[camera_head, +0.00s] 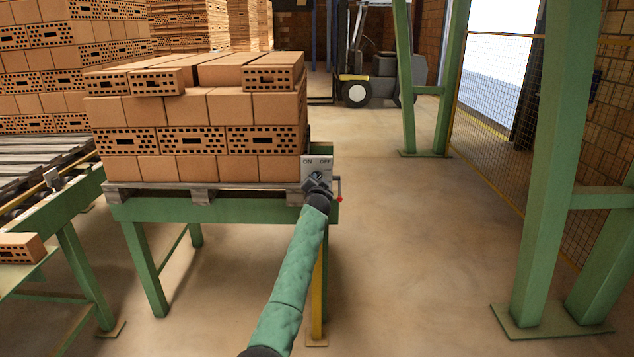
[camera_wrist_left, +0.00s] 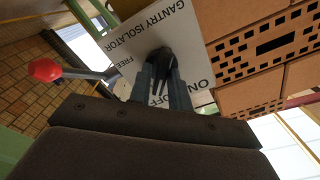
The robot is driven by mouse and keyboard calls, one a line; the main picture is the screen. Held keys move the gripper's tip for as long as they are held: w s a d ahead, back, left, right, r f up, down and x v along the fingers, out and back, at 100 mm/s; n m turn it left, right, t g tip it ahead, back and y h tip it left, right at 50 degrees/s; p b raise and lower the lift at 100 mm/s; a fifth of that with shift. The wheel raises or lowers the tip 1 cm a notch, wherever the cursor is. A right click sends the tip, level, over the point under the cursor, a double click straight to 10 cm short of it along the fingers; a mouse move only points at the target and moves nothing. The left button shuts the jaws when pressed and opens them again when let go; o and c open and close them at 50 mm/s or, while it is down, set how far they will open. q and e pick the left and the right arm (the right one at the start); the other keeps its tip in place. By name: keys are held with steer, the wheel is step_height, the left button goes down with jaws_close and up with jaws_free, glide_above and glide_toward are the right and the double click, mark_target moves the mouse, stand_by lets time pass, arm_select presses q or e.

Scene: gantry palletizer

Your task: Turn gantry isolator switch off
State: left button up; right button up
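The gantry isolator switch is a pale plate (camera_head: 316,165) marked ON at left and OFF at right, on the right front corner of a green pallet stand. My left gripper (camera_head: 318,184) is at the plate and covers most of the dark handle. In the left wrist view the plate (camera_wrist_left: 205,40) appears upside down with GANTRY ISOLATOR lettering. There the black handle (camera_wrist_left: 160,62) sits between the two grey fingers of my left gripper (camera_wrist_left: 162,92), which appear closed against its sides. I cannot tell which label the handle points to. My right gripper is not in view.
A red-knobbed lever (camera_wrist_left: 45,70) sticks out beside the plate. Stacked bricks (camera_head: 195,108) stand on a pallet just left of it. Green posts (camera_head: 558,150) and a mesh fence (camera_head: 500,100) are at right, a forklift (camera_head: 360,80) behind. The floor between is clear.

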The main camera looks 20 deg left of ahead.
arm_select(q)
steer(key=shift+o, duration=1.1)
steer(key=shift+s, duration=0.15)
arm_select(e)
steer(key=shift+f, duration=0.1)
